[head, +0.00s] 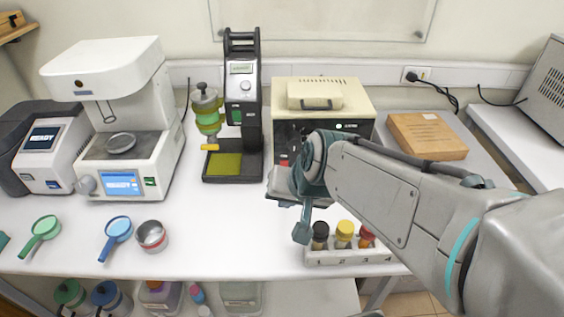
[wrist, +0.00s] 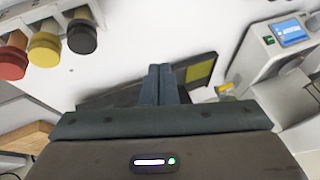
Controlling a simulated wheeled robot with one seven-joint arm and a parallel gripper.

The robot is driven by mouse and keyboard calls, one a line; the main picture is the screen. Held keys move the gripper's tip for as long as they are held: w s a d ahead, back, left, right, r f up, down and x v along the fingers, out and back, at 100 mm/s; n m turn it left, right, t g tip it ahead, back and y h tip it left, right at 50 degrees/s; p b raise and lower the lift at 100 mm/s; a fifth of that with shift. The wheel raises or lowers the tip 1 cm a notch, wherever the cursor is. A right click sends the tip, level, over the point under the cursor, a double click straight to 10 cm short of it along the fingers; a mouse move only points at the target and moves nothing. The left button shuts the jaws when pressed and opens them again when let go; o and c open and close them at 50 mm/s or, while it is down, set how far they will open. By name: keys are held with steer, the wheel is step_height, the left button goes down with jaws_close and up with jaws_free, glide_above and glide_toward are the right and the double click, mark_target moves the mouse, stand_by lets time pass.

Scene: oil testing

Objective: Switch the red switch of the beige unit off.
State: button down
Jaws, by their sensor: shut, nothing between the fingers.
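The beige unit (head: 355,97) stands at the back centre in the head view, with a dark front panel. My arm covers much of that front. A small red part (head: 284,160), perhaps the red switch, shows low on the panel just beside my arm. It is too small to tell its position. My gripper (head: 302,236) is in front of the unit, over the white table, pointing down. In the wrist view its two fingers (wrist: 158,72) are together with nothing between them. I cannot make out the switch in the wrist view.
A rack (head: 315,257) with black, yellow and red-capped vials stands near my gripper. A black device (head: 243,100) with a green pad stands left of the unit. A wooden box (head: 428,136) lies to the right.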

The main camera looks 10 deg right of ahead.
steer(key=w+a+f+m+t, duration=0.2)
steer(key=w+m+t, duration=0.1)
steer(key=w+m, duration=0.45)
steer(key=w+d+f+m+h+b, duration=0.1)
steer(key=w+d+f+m+h, duration=0.3)
steer(key=m, duration=0.5)
steer(key=shift+d+f+m+t+b, duration=0.3)
steer(key=shift+d+f+m+t, duration=0.1)
steer(key=shift+d+f, duration=0.25)
steer(key=shift+a, duration=0.1)
steer(key=shift+w, duration=0.1)
steer(key=b+x, duration=0.6)
steer(key=x, duration=0.3)
steer(key=shift+w+f, duration=0.15)
steer(key=shift+f, duration=0.3)
steer(key=w, duration=0.3)
steer(key=shift+w+d, duration=0.1)
steer(key=shift+d, duration=0.25)
steer(key=shift+w+d+f, duration=0.1)
steer(key=shift+w, duration=0.45)
